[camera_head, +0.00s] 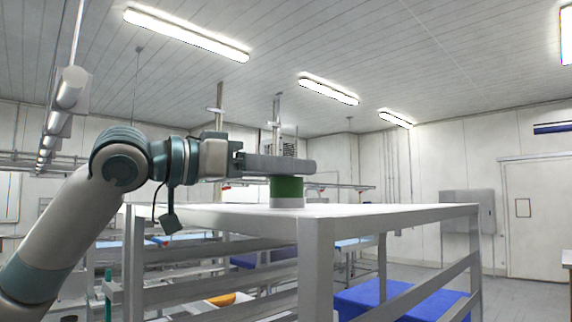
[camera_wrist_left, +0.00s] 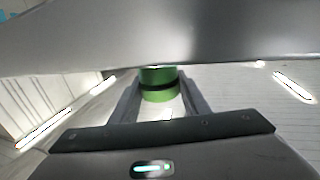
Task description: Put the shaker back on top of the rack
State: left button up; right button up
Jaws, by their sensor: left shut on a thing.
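The shaker (camera_head: 286,192) is a green cylinder with a pale lower band. It is upright at the white top of the rack (camera_head: 400,211), and its base appears to meet that surface, though I cannot tell for sure that it touches. My left gripper (camera_head: 298,166) reaches in level from the left and is shut on the shaker's upper part, which its fingers hide. In the left wrist view the green shaker (camera_wrist_left: 158,84) with a dark band sits between the two fingers (camera_wrist_left: 160,98). My right gripper is not in view.
The rack's front corner post (camera_head: 316,270) and side rails stand close below my left arm. The rack top is bare around the shaker. Blue boxes (camera_head: 385,298) and other racks stand lower behind. A wall cabinet (camera_head: 468,210) and a door are far right.

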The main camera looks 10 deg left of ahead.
pick_arm(q)
jog(key=shift+f, duration=0.2)
jog(key=o, duration=1.1)
jog(key=shift+r, duration=0.2)
jog(key=shift+b+v, duration=0.65)
jog(key=shift+v, duration=0.35)
jog(key=b+v, duration=0.3)
jog(key=v, duration=0.5)
jog(key=shift+f+b, duration=0.1)
jog(key=shift+b, duration=0.25)
jog(key=shift+v, duration=1)
jog(key=shift+d, duration=0.1)
